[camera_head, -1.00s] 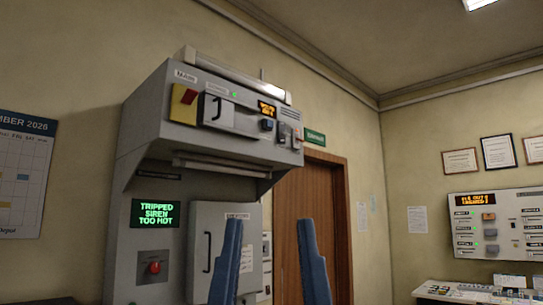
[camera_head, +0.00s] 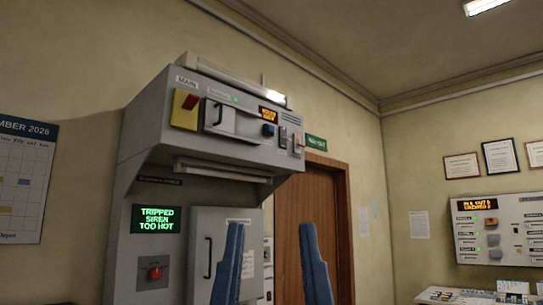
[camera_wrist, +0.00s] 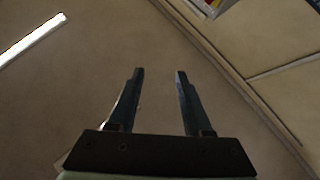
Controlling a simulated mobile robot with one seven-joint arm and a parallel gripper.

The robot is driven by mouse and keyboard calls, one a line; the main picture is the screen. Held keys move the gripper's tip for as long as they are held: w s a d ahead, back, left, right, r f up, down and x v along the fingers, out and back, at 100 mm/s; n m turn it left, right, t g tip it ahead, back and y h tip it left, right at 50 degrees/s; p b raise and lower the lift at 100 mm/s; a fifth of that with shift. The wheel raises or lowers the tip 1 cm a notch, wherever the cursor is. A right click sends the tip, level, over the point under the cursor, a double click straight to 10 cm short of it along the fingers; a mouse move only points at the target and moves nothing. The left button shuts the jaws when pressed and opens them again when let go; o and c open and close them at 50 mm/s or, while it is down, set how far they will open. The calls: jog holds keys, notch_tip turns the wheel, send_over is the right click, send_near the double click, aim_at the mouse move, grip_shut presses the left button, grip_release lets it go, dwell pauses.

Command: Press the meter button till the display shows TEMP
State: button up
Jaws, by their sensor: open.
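The grey console's upper panel holds a small amber display (camera_head: 268,112) whose text is too small to read surely. A dark button (camera_head: 268,130) sits just below it; I cannot tell for sure that it is the meter button. Below, a green display (camera_head: 156,219) reads TRIPPED SIREN TOO HOT. My gripper (camera_head: 271,228) is open and empty, its two blue fingers upright in front of the lower cabinet and door, below the upper panel. In the wrist view my gripper (camera_wrist: 159,72) is open with only plain surface between the fingers.
The upper panel also has a yellow-and-red MAIN switch (camera_head: 186,108) and a handled cover (camera_head: 220,116). A red knob (camera_head: 154,273) is below the green display. A wooden door (camera_head: 318,210) stands behind. Another panel (camera_head: 498,226) with an amber display hangs at right.

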jog(key=shift+c, duration=0.2)
grip_shut()
dwell(1.5)
